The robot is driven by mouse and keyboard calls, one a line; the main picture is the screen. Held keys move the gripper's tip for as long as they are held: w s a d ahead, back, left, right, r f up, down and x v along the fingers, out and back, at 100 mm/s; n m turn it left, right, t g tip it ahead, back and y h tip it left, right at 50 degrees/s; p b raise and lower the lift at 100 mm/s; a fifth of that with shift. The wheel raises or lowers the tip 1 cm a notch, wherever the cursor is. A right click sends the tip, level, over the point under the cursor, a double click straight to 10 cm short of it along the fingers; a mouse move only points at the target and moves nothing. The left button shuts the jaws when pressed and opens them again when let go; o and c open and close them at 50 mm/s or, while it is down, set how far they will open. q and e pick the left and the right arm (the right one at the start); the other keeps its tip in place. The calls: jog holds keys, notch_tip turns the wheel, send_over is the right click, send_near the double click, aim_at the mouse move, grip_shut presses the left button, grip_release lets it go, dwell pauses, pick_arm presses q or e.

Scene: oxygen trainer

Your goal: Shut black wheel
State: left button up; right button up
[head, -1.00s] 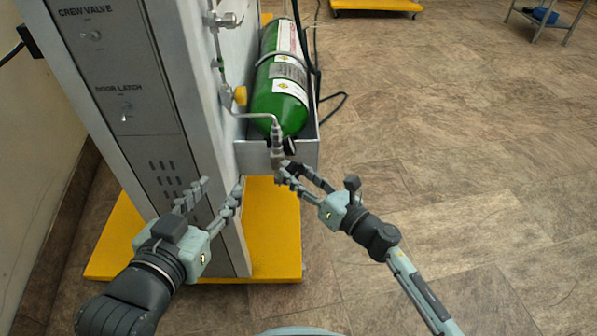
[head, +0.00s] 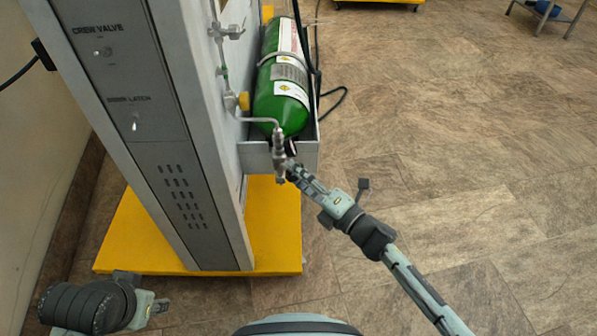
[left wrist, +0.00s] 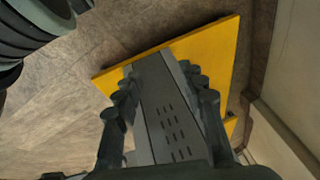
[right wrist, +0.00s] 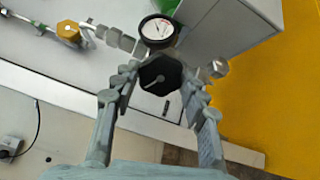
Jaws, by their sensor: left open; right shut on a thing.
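The black wheel (right wrist: 161,82) shows in the right wrist view as a dark faceted knob with a pale pointer mark. It sits between the fingers of my right gripper (right wrist: 160,98), which is shut on it. In the head view my right gripper (head: 292,172) is at the valve fitting (head: 279,150) below the green cylinder (head: 282,85), and its fingers hide the wheel. My left gripper (left wrist: 163,95) is open and empty; in the left wrist view its fingers are spread over the grey panel's lower part. In the head view the left gripper (head: 160,306) is low at the left.
A gauge (right wrist: 158,29) and a yellow knob (right wrist: 69,31) are close to the wheel. The tall grey cabinet (head: 165,130) stands on a yellow base (head: 275,225). The cylinder lies in a grey tray (head: 253,156). The tiled floor (head: 450,150) at right is largely clear.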

pick_arm(q)
jog(key=s+d+p+x, duration=0.1)
jog(key=p+x, duration=0.3)
jog(key=x, duration=0.6)
jog(key=shift+d+f+h, duration=0.3)
jog(key=shift+d+f, duration=0.2)
jog(key=shift+f, duration=0.2)
pick_arm(e)
jog(key=shift+r+m, duration=0.15)
jog(key=shift+m, duration=5.65)
pick_arm(q)
jog(key=shift+f, duration=0.1)
pick_arm(e)
jog(key=o, duration=1.2)
jog(key=shift+c, duration=0.2)
pick_arm(q)
jog(key=shift+w, duration=0.1)
pick_arm(e)
jog(key=v, duration=1.2)
